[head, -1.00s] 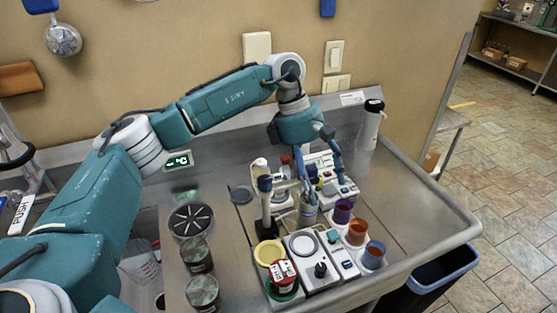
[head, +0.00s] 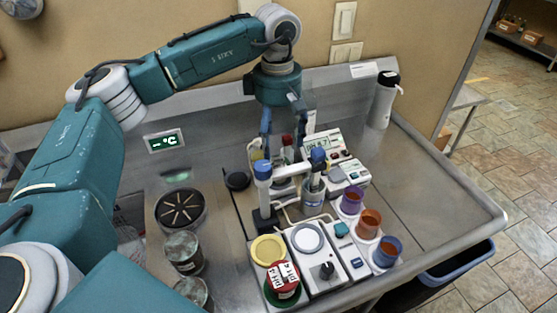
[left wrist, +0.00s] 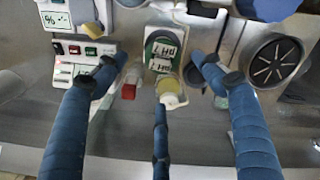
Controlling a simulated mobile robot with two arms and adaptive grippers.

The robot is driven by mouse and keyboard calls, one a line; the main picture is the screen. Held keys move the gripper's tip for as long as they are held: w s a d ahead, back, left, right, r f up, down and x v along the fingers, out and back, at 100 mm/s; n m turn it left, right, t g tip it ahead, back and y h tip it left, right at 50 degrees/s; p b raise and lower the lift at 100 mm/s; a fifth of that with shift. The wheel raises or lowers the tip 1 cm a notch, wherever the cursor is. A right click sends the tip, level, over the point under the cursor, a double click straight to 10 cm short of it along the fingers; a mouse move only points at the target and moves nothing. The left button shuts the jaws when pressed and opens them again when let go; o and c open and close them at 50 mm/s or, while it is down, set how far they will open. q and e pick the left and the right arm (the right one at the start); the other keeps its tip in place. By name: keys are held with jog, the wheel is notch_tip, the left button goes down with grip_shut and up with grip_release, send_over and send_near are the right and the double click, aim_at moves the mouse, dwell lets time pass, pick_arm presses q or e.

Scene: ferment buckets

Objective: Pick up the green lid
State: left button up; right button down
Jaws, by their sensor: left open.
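A green round piece (head: 282,298) shows as a rim under a red can (head: 281,275) lettered pH 4, at the front of the bench in the head view; most of it is covered. My left gripper (head: 288,150) is open, fingers down, behind it near the back wall. A red-capped bottle (head: 287,140) is by the fingers. In the left wrist view my fingers (left wrist: 160,110) are spread and empty. A yellow-capped bottle (left wrist: 168,92) and a red cap (left wrist: 130,85) show between them. Beyond is a green piece (left wrist: 163,48) lettered pH 7; I cannot tell if it is a lid.
A yellow disc (head: 267,250) lies next to the red can. A stirrer (head: 318,270) and purple, orange and blue cups (head: 369,224) stand to the right. A blue-topped stand (head: 263,190) rises in the middle. Jars (head: 184,252) stand front left.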

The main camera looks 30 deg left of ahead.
aim_at(278, 158)
pick_arm(q)
jog(key=shift+s+f, duration=0.15)
jog(key=shift+f, duration=0.55)
notch_tip(278, 158, down, 4)
jog(key=p, duration=0.3)
jog(key=shift+f, duration=0.65)
jog(key=c, duration=0.8)
